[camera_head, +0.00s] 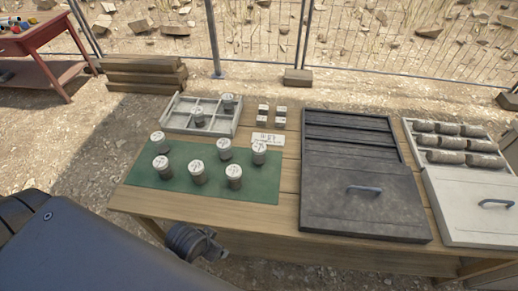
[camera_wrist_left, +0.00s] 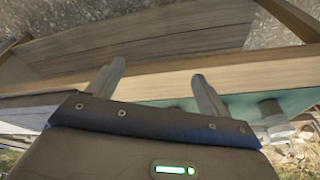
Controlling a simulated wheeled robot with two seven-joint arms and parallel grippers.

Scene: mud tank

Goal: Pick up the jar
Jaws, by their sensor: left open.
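Several grey jars with pale, marked lids stand upright on a green mat (camera_head: 180,190) at the left of the wooden table in the head view. They include a front jar (camera_head: 197,174), a left jar (camera_head: 161,167) and a right jar (camera_head: 259,154). Two more jars stand in a divided tray (camera_head: 168,129) behind the mat. My left gripper (camera_wrist_left: 158,70) is open and empty between its fingers, by the table edge (camera_wrist_left: 160,82). A jar (camera_wrist_left: 272,112) shows at the right of the left wrist view, apart from the fingers. My right gripper is not in view.
A dark case (camera_head: 365,205) with a handle lies at the table's middle right, beside a pale tray (camera_head: 467,215) of grey cylinders. Small blocks (camera_head: 279,123) and a label card (camera_head: 268,139) lie behind the mat. A wire fence runs along the back.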

